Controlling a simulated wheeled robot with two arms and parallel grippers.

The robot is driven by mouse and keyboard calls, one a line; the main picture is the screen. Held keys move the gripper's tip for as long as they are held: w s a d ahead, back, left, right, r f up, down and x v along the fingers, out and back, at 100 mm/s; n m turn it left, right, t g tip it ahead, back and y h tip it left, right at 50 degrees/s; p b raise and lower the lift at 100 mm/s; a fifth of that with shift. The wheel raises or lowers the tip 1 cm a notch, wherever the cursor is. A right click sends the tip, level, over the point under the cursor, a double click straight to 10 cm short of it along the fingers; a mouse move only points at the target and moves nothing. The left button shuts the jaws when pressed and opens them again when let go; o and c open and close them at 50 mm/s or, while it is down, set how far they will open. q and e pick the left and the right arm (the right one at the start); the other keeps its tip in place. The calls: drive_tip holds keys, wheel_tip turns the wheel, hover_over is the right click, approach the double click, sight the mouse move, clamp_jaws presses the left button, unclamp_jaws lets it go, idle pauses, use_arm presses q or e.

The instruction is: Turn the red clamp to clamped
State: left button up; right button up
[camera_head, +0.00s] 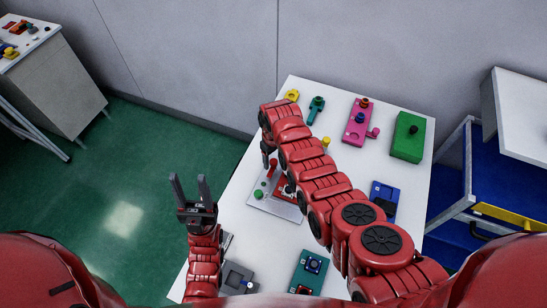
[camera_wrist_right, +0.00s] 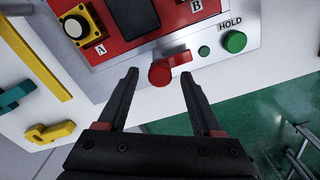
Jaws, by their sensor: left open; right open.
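The red clamp (camera_wrist_right: 168,69) is a red lever with a round end on the edge of a grey panel (camera_wrist_right: 228,20); it also shows in the head view (camera_head: 272,167). Its arm points up and right in the right wrist view. My right gripper (camera_wrist_right: 160,76) is open, with the clamp's round end in line between its fingertips. Whether the fingers touch it, I cannot tell. In the head view, my right arm hides part of the panel. My left gripper (camera_head: 190,188) is open and empty, left of the white table (camera_head: 240,225).
A green HOLD button (camera_wrist_right: 235,41) and a smaller green button (camera_wrist_right: 204,50) sit beside the clamp. A green block (camera_head: 408,137), pink block (camera_head: 358,124) and blue block (camera_head: 384,198) stand on the table.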

drive_tip(key=shift+f, duration=0.1)
clamp_jaws()
idle(0.3)
